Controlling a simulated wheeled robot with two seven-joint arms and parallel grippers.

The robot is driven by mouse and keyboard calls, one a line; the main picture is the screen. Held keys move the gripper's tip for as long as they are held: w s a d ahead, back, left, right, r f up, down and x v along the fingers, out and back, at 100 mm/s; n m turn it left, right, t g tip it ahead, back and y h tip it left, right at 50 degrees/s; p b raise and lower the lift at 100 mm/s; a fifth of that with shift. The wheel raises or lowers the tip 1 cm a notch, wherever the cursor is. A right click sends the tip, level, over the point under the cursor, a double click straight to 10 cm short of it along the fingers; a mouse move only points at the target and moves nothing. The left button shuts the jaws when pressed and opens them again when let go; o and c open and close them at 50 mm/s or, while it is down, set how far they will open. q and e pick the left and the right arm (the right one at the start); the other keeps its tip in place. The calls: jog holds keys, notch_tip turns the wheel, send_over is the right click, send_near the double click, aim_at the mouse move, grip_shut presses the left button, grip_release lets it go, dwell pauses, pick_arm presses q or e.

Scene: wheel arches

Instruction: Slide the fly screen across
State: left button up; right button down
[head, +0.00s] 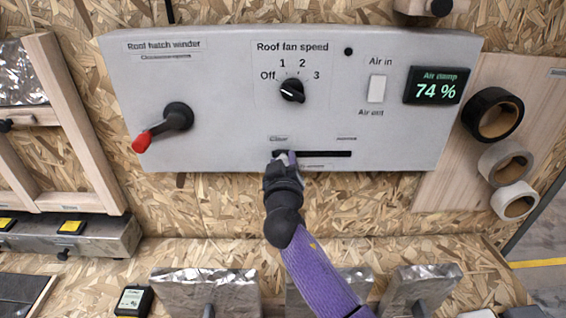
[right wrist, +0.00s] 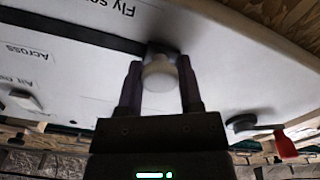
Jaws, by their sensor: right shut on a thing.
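The fly screen slider is a dark horizontal slot (head: 325,154) low on the grey control panel (head: 220,100). Its pale round knob (right wrist: 158,76) sits at the slot's left end in the head view, the end away from the "Across" label (right wrist: 27,52). My right gripper (head: 283,158) reaches up from below and is shut on the knob, one finger on each side in the right wrist view (right wrist: 160,88). In the head view the gripper mostly hides the knob. My left gripper is not in view.
The panel also carries a red-tipped hatch crank (head: 165,125), a fan speed dial (head: 292,90), a white air switch (head: 377,88) and a "74 %" display (head: 436,88). Tape rolls (head: 493,114) hang at the right. Foil-covered blocks (head: 205,292) stand below. The slot right of my gripper is clear.

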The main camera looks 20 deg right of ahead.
aim_at(342, 154)
dwell(0.9)
jog(key=s+d+p, duration=0.1)
jog(key=d, duration=0.2)
jog(key=s+d, duration=0.1)
jog(key=d, duration=0.3)
jog(key=s+d+p, duration=0.1)
jog(key=d, duration=0.3)
jog(key=shift+s+p, duration=0.1)
jog(key=shift+p, duration=0.2)
jog(key=shift+s+d, duration=0.15)
jog(key=shift+d, duration=0.35)
jog(key=c, duration=0.6)
grip_release()
jog(key=o, duration=0.4)
jog(key=shift+d, duration=0.2)
jog(key=shift+c, duration=0.2)
jog(key=shift+a, duration=0.1)
